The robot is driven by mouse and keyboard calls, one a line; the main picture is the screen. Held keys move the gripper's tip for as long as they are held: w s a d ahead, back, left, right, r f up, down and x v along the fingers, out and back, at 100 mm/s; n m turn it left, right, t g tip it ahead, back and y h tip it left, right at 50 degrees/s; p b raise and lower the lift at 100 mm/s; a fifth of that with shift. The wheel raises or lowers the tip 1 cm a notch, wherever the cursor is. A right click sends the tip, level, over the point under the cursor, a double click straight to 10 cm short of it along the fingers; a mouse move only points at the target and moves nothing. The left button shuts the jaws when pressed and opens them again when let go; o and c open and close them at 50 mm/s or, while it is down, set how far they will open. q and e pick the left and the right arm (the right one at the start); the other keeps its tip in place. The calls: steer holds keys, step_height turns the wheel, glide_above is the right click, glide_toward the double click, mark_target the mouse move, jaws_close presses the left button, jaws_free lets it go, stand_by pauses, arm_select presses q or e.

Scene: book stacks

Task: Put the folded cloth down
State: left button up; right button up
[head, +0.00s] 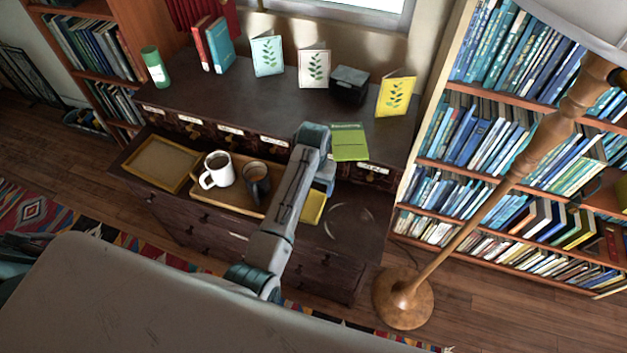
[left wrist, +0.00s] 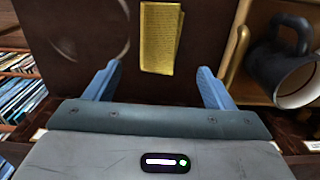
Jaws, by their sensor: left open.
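The folded cloth is yellow and lies flat on the dark lower top of the cabinet. In the head view a part of the cloth (head: 313,207) shows beside my left arm, which hides the rest. In the left wrist view the cloth (left wrist: 161,38) shows at the top middle, with its near end between the lines of the two fingers. My left gripper (left wrist: 159,68) is open, with nothing between its fingers touching the cloth; in the head view the gripper (head: 324,184) is partly hidden by its own arm. My right gripper is not in view.
Left of the cloth, a wooden tray (head: 236,199) holds a white mug (head: 218,170) and a dark mug (head: 257,182). An empty wooden frame (head: 160,163) lies farther left. A green booklet (head: 349,142) lies on the upper top's edge. A floor lamp (head: 403,298) stands at right.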

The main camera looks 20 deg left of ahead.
arm_select(q)
step_height(320, 180, up, 3)
steer(key=shift+f, duration=0.1)
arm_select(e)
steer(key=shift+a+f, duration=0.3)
